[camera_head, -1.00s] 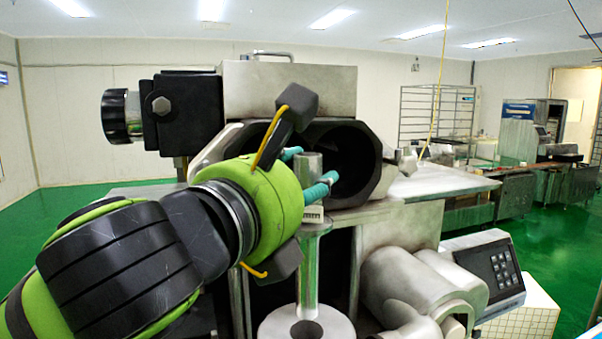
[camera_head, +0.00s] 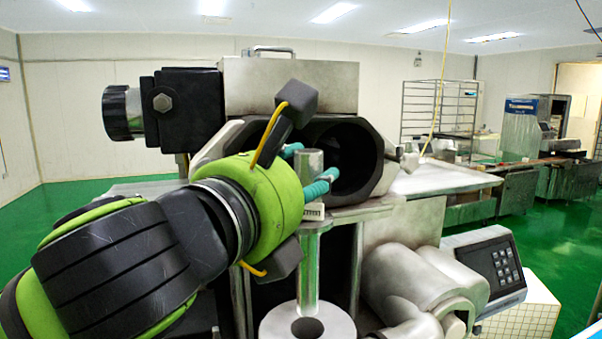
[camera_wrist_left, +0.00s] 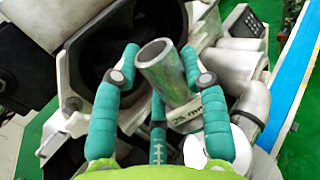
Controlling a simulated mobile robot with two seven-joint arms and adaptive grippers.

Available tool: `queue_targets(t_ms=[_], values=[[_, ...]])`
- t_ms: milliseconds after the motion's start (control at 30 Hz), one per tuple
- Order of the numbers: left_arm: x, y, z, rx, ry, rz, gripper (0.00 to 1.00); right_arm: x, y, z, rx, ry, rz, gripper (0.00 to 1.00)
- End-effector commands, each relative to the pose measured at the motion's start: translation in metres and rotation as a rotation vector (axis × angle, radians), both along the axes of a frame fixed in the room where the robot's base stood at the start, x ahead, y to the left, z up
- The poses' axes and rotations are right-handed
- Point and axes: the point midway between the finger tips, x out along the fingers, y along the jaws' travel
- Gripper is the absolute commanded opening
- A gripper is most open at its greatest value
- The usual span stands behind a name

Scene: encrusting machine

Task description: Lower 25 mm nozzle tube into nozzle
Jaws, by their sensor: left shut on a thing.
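My left gripper (camera_head: 309,169) is shut on the metal 25 mm nozzle tube (camera_head: 309,270), its teal fingers on either side of the upper part. The tube is upright in the head view, with a small label block and a collar below the fingers. In the left wrist view the gripper (camera_wrist_left: 160,62) shows the tube's open top (camera_wrist_left: 160,65) and a label reading 25 mm. A pale round piece with a central hole, seemingly the nozzle (camera_head: 340,322), is at the tube's lower end. I cannot tell whether the tube has entered it. My right gripper is not in view.
The encrusting machine's wide dark opening (camera_head: 350,160) is right behind the tube. A metal cylinder body (camera_head: 420,275) and a keypad panel (camera_head: 497,265) stand to the right. A black motor block (camera_head: 185,110) is at upper left.

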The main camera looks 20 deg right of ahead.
Motion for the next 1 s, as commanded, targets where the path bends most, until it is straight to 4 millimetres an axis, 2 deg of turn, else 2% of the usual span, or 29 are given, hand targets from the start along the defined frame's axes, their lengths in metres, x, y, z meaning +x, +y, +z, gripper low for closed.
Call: queue_targets(t_ms=[600, 1000], values=[[0.001, -0.001, 0.0, -0.002, -0.002, 0.0, 0.0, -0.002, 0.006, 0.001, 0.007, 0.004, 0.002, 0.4], [0.001, -0.001, -0.026, -0.001, -0.002, 0.0, 0.0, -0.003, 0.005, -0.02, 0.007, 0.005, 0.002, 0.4]])
